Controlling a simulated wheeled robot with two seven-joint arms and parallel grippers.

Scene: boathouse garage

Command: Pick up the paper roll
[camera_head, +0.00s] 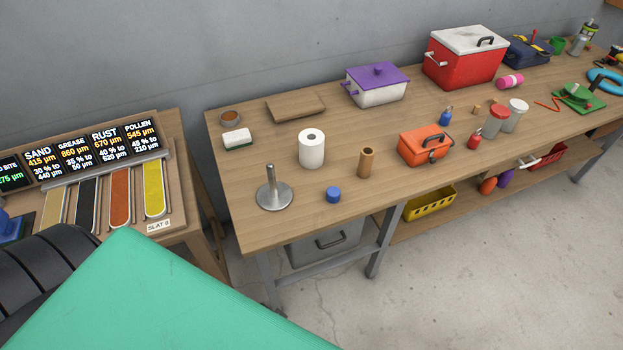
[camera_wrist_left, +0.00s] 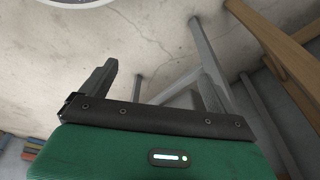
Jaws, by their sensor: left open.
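The white paper roll (camera_head: 311,148) stands upright on the wooden workbench (camera_head: 280,225), left of a brown cardboard tube (camera_head: 366,163). A metal holder with a round base and upright post (camera_head: 273,190) stands in front of it to the left. My left gripper (camera_wrist_left: 155,82) shows only in its wrist view, with the two fingers apart and nothing between them. That view shows concrete and bench or table legs, and no paper roll. My right gripper is in neither view.
Close to the roll are a blue cap (camera_head: 333,195), a white and green sponge (camera_head: 237,138) and a wooden board (camera_head: 296,107). Farther right are an orange toolbox (camera_head: 425,145), a purple-lidded box (camera_head: 377,87) and a red cooler (camera_head: 463,62). My green arm link fills the lower left.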

